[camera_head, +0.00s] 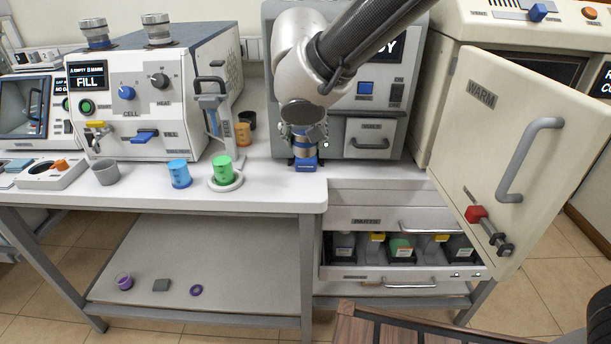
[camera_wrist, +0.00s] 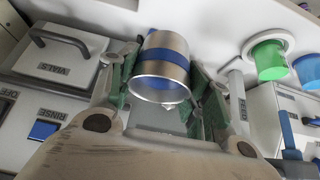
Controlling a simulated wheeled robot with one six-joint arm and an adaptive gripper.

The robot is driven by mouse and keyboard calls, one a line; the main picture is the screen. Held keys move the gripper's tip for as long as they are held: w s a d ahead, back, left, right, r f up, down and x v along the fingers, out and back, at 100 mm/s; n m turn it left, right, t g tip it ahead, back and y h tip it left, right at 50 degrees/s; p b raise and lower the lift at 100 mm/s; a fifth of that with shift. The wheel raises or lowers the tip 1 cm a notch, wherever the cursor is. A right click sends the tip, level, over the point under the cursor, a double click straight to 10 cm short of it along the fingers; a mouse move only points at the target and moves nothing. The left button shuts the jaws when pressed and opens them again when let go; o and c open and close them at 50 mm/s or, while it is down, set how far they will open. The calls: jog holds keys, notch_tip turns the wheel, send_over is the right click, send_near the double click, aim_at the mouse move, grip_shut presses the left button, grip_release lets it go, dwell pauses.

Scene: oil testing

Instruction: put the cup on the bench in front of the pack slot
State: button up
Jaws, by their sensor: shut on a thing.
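A silver metal cup with a blue band (camera_wrist: 162,62) is between the fingers of my gripper (camera_wrist: 160,88) in the wrist view. The gripper is shut on it. In the head view my gripper (camera_head: 304,128) is low over the bench (camera_head: 270,192), in front of the grey machine with the VIALS drawer. A small blue block (camera_head: 306,165) shows just below the gripper there. I cannot tell whether the cup touches the bench. I cannot make out a label for the pack slot; my arm hides part of the grey machine.
Left of my gripper are a green cup (camera_head: 222,170) on a white ring, a blue cup (camera_head: 180,174), a grey cup (camera_head: 105,173) and an orange cup (camera_head: 242,134). The WARM door (camera_head: 530,150) stands open at right. The PARTS drawer (camera_head: 345,272) is open below the bench.

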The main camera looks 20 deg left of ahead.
aim_at(303, 146)
notch_tip(303, 146, down, 10)
jog(key=shift+r, duration=0.15)
dwell(0.4)
jog(key=o, duration=1.1)
jog(key=shift+r, duration=0.15)
jog(key=v, duration=1.1)
jog(key=shift+s+r, duration=0.25)
jog(key=shift+r, duration=0.1)
